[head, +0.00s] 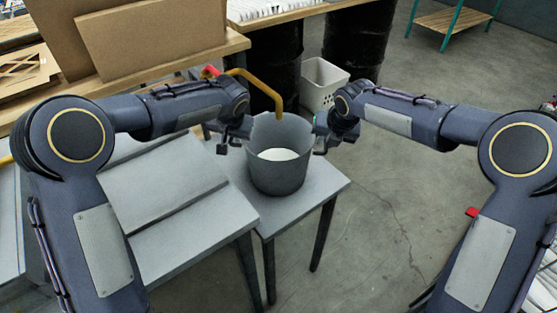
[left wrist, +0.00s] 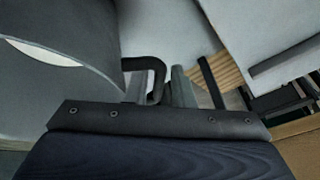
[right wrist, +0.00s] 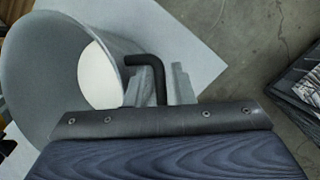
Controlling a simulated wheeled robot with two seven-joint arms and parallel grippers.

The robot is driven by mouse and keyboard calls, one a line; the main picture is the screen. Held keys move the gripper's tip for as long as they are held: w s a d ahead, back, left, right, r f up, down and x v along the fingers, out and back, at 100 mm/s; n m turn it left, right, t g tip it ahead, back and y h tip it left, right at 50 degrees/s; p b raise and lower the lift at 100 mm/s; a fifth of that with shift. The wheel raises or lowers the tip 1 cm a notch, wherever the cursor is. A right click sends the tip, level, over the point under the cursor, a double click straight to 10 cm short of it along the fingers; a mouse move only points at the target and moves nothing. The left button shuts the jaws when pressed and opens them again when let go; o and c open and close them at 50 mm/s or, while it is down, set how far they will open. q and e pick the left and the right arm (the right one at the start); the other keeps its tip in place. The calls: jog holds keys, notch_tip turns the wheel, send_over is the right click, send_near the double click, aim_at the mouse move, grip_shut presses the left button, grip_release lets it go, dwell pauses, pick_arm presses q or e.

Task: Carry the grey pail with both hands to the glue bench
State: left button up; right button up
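The grey pail (head: 277,178) stands upright at the small grey table (head: 313,185), with something white inside; I cannot tell whether its base touches the tabletop. My left gripper (head: 243,130) is at its left side. In the left wrist view the fingers (left wrist: 160,88) stand close on either side of the pail's dark bent handle (left wrist: 153,66). My right gripper (head: 322,133) is at its right side. In the right wrist view the fingers (right wrist: 165,85) close around the other dark handle (right wrist: 150,60). I cannot tell which bench is the glue bench.
A grey surface (head: 165,185) adjoins the table at left. A yellow bent bar (head: 262,86) rises behind the pail. Cardboard (head: 150,42) stands on a wooden bench at back left. Black drums (head: 356,48) and a white bin (head: 322,82) stand behind. Floor (head: 400,195) at right is clear.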

pick_arm(q)
jog(key=shift+w+f, duration=0.15)
jog(key=shift+f, duration=0.25)
pick_arm(e)
jog(key=shift+w+f, duration=0.15)
jog(key=shift+f, duration=0.25)
pick_arm(q)
grip_shut()
pick_arm(e)
grip_shut()
pick_arm(q)
jog(key=shift+r, duration=0.1)
pick_arm(e)
jog(key=shift+r, duration=0.1)
dwell(0.4)
